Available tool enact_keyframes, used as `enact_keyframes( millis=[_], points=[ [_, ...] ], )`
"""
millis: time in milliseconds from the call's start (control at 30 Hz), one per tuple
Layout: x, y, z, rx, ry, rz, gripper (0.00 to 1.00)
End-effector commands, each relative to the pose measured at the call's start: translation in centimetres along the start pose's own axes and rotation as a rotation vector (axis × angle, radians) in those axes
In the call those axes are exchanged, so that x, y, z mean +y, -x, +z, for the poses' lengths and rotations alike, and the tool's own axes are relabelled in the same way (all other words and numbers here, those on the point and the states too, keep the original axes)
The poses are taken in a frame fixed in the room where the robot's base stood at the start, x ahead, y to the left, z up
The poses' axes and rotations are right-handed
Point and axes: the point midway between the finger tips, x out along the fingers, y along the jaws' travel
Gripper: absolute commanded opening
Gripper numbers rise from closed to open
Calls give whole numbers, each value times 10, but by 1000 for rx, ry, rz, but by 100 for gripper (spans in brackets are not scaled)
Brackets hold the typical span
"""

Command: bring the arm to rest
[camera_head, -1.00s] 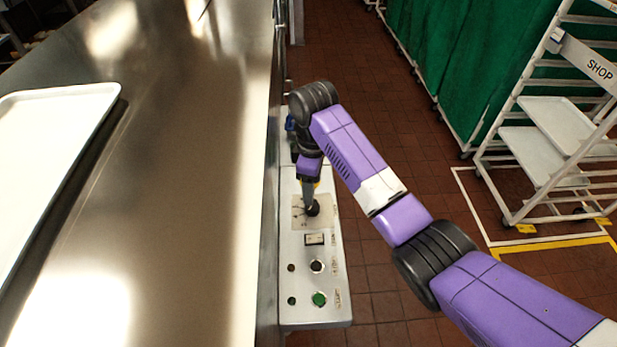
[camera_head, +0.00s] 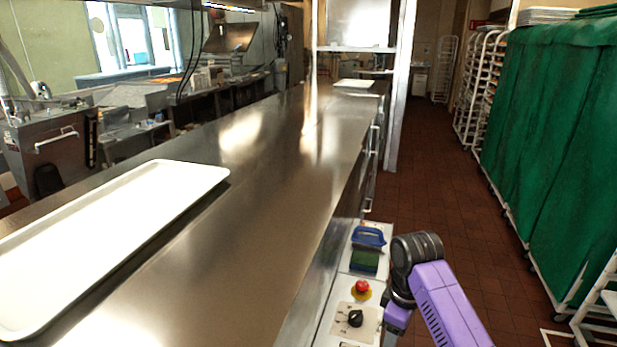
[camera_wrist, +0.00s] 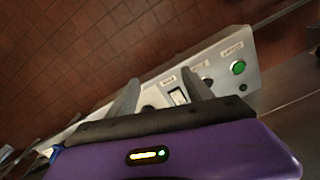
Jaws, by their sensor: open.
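My purple arm (camera_head: 445,305) reaches in from the lower right in the head view, with its black joint beside the control panel (camera_head: 333,295). The fingertips of my gripper are hard to make out there. In the wrist view my gripper (camera_wrist: 160,77) has its two grey fingers apart, with nothing held between them. The fingers point over the panel, near the black-and-white switch (camera_wrist: 179,97). A black knob (camera_head: 355,318) and a red button (camera_head: 362,287) show on the panel, left of my wrist. I cannot tell how far the fingers are from the panel.
A long steel counter (camera_head: 255,190) with a white tray (camera_head: 120,225) is at the left. A blue-handled item (camera_head: 368,237) with a green pad lies on the panel. The floor (camera_head: 455,200) is clear between the counter and a green-covered rack (camera_head: 555,150). A green button (camera_wrist: 238,67) is on the panel.

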Motion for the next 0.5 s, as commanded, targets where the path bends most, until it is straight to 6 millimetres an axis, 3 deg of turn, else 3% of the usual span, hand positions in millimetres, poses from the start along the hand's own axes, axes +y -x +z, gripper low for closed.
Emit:
enact_keyframes(
  millis=[333,500],
  points=[
    [20,4,-21,88,-70,82,59],
    [40,21,-43,191,-109,177,59]
  ],
)
